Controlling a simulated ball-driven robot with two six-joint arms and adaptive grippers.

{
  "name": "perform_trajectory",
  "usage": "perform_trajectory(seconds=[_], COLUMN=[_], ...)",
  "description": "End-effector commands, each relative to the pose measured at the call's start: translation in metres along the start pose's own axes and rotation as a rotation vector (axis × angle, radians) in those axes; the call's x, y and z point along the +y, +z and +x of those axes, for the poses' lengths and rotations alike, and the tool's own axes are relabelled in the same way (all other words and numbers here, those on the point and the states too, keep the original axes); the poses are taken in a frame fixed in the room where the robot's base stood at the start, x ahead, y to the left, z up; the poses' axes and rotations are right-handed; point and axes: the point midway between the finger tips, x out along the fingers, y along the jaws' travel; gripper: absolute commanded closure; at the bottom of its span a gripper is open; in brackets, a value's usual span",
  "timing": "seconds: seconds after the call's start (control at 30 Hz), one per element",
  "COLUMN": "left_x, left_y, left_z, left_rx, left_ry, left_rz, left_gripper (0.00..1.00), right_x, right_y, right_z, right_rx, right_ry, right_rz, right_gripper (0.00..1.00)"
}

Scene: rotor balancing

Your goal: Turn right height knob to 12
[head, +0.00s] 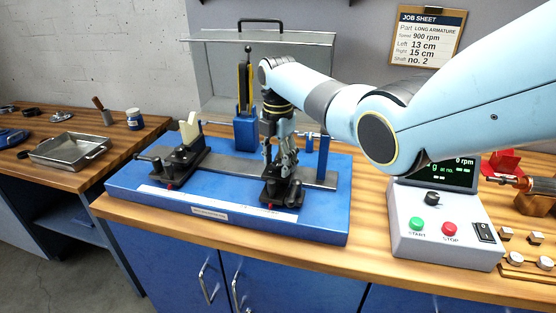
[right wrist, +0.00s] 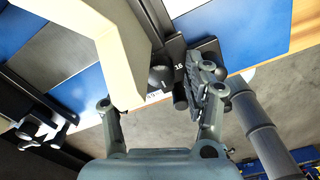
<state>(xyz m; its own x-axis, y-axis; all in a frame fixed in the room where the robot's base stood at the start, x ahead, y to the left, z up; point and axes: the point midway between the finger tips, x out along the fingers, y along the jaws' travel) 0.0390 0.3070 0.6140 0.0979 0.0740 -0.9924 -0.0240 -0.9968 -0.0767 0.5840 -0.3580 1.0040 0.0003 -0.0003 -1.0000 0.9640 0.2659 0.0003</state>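My right gripper (head: 284,165) hangs fingers-down over the right black stand (head: 282,197) on the blue balancing machine (head: 150,190). In the right wrist view, its two fingers (right wrist: 158,100) are apart. A cream support block (right wrist: 118,50) passes close to the left finger and hides part of the stand. I cannot tell whether either finger touches the knob. The left stand (head: 178,163) carries a cream V-block (head: 190,128). My left gripper is out of view.
A control box (head: 445,235) with START and STOP buttons stands right of the machine. A job sheet (head: 428,38) hangs on the wall behind. A grey metal guard (head: 270,50) rises behind the machine. A metal tray (head: 70,149) lies on the left bench.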

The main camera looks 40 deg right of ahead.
Motion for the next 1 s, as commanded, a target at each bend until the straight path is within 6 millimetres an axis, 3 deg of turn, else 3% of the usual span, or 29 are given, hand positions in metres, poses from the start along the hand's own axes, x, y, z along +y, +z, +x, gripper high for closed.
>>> perform_trajectory(seconds=[0.27,0.7,1.0], left_x=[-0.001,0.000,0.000], left_y=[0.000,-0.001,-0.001], left_z=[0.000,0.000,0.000], left_rx=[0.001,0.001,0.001], left_ry=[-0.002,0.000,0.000], left_rz=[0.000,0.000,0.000], left_gripper=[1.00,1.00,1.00], right_x=[0.001,0.001,0.000], right_y=[0.001,0.001,0.000], right_z=[-0.007,-0.096,-0.120], right_rx=[-0.001,-0.001,0.001], right_ry=[0.002,0.003,0.000], right_rz=[0.000,0.000,0.000], right_gripper=[0.49,0.49,0.49])
